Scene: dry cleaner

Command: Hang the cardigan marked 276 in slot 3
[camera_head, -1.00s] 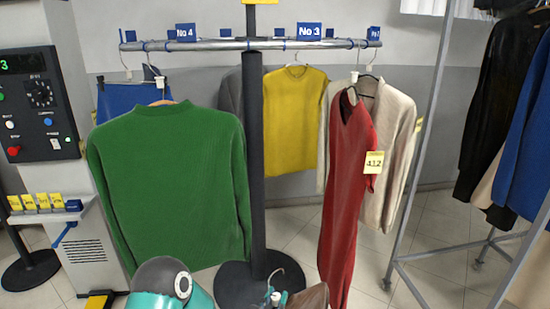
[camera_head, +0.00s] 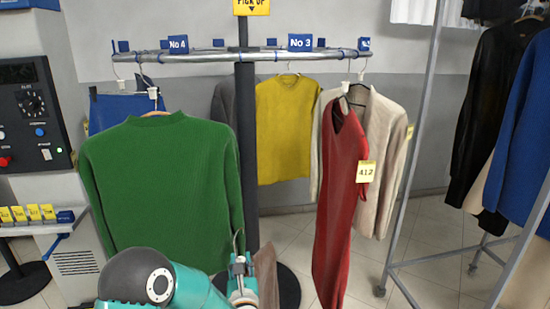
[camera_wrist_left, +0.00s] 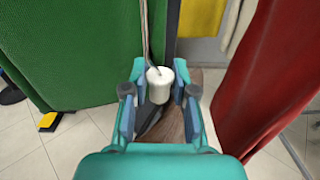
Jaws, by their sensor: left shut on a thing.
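My left gripper (camera_head: 242,272) is shut on the white collar of a hanger (camera_wrist_left: 160,84), whose thin hook points up. A brown garment (camera_head: 267,276) hangs from this hanger, mostly hidden behind the gripper and cut off by the lower edge. It also shows in the left wrist view (camera_wrist_left: 178,122). No number is readable on it, so I cannot tell if it is the cardigan marked 276. The blue No 3 sign (camera_head: 300,42) stands on the round rail (camera_head: 210,57), right of the post. My right gripper is not in view.
A green sweater (camera_head: 160,185) hangs left of the post (camera_head: 247,150). A red dress tagged 412 (camera_head: 340,215) and a cream garment (camera_head: 390,150) hang right. A yellow sweater (camera_head: 285,130) hangs at the rail's far side. A grey rack frame (camera_head: 412,150) stands at right.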

